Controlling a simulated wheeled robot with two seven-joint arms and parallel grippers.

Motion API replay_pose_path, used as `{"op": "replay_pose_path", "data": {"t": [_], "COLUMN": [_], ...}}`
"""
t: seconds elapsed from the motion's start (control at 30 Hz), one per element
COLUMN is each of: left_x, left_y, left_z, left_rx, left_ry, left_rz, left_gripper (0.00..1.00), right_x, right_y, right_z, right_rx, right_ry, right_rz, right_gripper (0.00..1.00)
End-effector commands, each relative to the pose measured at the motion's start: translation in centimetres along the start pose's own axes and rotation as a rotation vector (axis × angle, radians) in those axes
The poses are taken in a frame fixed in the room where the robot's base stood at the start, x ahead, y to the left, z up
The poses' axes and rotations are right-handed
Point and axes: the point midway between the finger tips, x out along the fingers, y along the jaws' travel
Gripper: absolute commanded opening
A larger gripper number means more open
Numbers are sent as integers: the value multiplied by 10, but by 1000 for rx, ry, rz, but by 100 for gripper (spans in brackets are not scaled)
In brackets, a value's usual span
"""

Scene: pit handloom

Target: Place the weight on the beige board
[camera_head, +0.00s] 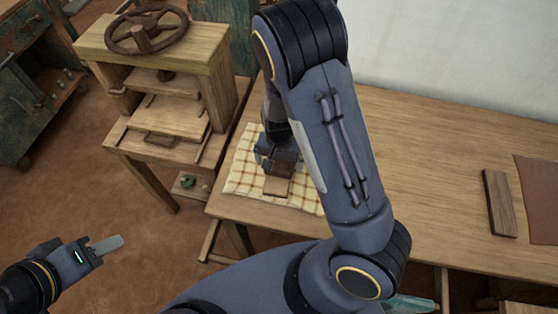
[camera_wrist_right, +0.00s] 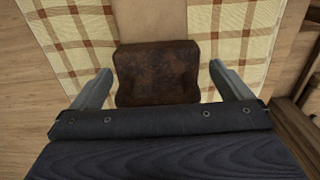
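The weight (camera_wrist_right: 157,75) is a dark brown, rusty block in the right wrist view. It overlaps the beige board (camera_wrist_right: 157,18); whether it rests on it is not clear. The beige board also shows on the checked cloth in the head view (camera_head: 276,187). My right gripper (camera_wrist_right: 160,72) has its fingers apart, one on each side of the weight, with gaps visible. In the head view this gripper (camera_head: 278,158) is low over the cloth and hides the weight. My left gripper (camera_head: 108,244) is away from the table at lower left; its finger opening is not clear.
The checked cloth (camera_head: 246,165) lies on the wooden table (camera_head: 420,150). A wooden press with a wheel (camera_head: 146,28) stands left of it. A dark wooden bar (camera_head: 498,203) and a brown sheet (camera_head: 540,190) lie at the right. The table between is clear.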

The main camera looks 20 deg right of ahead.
Motion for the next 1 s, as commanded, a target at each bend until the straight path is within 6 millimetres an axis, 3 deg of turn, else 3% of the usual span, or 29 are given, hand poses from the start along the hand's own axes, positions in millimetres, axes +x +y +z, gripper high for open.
{"op": "replay_pose_path", "data": {"t": [0.2, 0.37, 0.7, 1.0], "left_x": [-1, -3, -7, -9], "left_y": [0, 1, 3, 4], "left_z": [0, -1, -4, -5], "left_rx": [0, 0, 0, 0], "left_ry": [0, 0, 0, 0], "left_rz": [0, 0, 0, 0], "left_gripper": [40, 40, 40, 40], "right_x": [-1, -14, -86, -122], "right_y": [0, -1, -1, 0], "right_z": [0, 0, 0, 0], "right_rx": [0, 0, -2, 0], "right_ry": [0, 2, 3, -2], "right_rz": [0, -2, -5, -6], "right_gripper": [99, 99, 99, 99]}}
